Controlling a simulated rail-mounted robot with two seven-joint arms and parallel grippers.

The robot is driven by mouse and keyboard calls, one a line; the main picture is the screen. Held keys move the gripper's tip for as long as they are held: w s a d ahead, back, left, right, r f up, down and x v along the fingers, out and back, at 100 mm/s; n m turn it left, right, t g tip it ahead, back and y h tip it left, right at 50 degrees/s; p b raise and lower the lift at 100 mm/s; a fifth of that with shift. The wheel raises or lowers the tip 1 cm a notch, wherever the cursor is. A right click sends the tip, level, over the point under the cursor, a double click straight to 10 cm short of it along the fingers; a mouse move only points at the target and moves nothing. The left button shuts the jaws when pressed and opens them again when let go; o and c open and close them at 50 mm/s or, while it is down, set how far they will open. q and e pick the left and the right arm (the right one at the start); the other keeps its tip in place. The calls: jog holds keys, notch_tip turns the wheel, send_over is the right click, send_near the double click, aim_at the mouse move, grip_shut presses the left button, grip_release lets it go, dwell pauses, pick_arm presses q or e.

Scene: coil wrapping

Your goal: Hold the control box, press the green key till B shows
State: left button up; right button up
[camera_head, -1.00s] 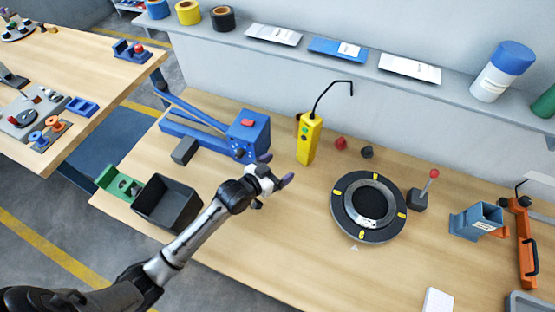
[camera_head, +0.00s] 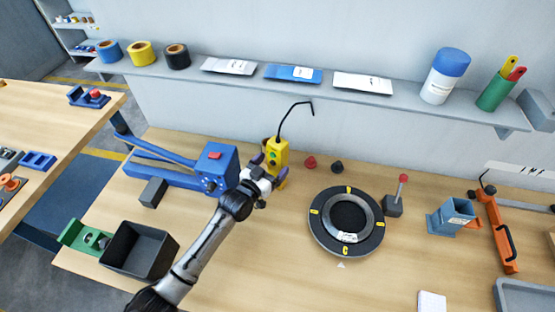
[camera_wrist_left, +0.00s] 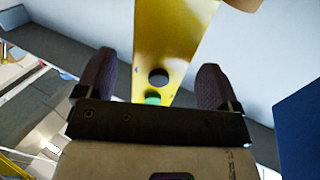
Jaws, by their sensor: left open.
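The control box (camera_head: 277,151) is yellow, with a cable rising from its top, and stands upright near the back of the bench. My left gripper (camera_head: 270,171) is open at the box's lower part. In the left wrist view the box (camera_wrist_left: 178,38) shows between the two dark fingers, with gaps at both sides. A green key (camera_wrist_left: 153,99) and a black key (camera_wrist_left: 158,77) show on its face. The dark round turntable (camera_head: 320,236) has yellow tabs; the front tab reads C (camera_head: 345,251), by a white triangle (camera_head: 341,266). My right gripper is not in view.
A blue lever device (camera_head: 216,166) stands just left of the box. Red and dark knobs (camera_head: 310,162) lie right of it. A black bin (camera_head: 138,251) is at the front left. A shelf (camera_head: 215,79) runs behind. Bench space in front of the turntable is clear.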

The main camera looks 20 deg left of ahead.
pick_arm(q)
jog(key=shift+x, duration=1.75)
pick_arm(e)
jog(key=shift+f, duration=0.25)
pick_arm(q)
jog(key=c, duration=1.2)
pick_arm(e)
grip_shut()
pick_arm(q)
jog(key=o, duration=1.2)
